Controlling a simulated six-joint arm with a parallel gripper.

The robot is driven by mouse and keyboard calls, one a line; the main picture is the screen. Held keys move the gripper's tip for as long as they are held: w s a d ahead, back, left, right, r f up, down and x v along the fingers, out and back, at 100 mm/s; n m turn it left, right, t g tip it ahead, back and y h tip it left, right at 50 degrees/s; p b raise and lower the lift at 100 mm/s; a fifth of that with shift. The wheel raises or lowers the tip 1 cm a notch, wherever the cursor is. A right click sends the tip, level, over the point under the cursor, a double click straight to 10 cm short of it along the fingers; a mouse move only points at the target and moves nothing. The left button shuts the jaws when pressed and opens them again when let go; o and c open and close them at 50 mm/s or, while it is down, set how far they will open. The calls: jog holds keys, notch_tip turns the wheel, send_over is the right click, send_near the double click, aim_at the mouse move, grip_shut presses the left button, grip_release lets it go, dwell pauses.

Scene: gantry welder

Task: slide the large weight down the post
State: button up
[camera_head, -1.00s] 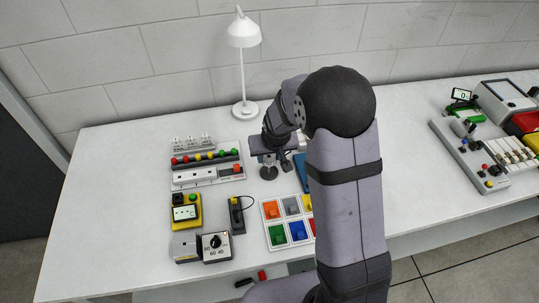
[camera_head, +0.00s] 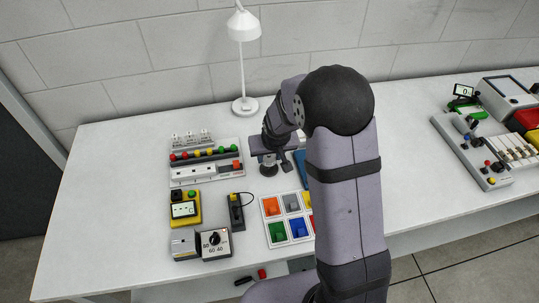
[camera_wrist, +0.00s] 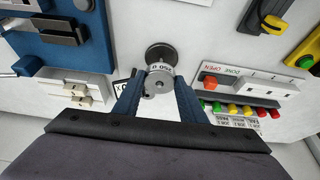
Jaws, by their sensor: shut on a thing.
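My gripper (camera_wrist: 160,98) is shut on a grey metal weight (camera_wrist: 160,72) in the wrist view, with one blue finger on each side. The weight is round and carries printed lettering, seen upside down. A dark round base (camera_wrist: 156,50) shows just beyond it. The post is mostly hidden by the weight. In the head view my gripper (camera_head: 268,155) is over the table, just above the dark base (camera_head: 268,170). The gap between weight and base cannot be judged there.
A panel with colored buttons (camera_head: 205,153) stands left of the gripper. A tray of colored blocks (camera_head: 288,218) lies in front. A yellow meter (camera_head: 185,208) and a dial box (camera_head: 215,243) are front left. A white lamp (camera_head: 245,105) stands behind.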

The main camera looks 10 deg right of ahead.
jog(key=shift+f, duration=0.35)
jog(key=o, duration=1.3)
jog(key=shift+s+a, duration=0.1)
jog(key=shift+f+b, duration=0.1)
jog(key=shift+b, duration=0.2)
jog(key=shift+s+r, duration=0.1)
jog(key=shift+r, duration=0.5)
jog(key=shift+b+v, duration=0.8)
jog(key=shift+v, duration=2.4)
jog(key=shift+s, duration=0.1)
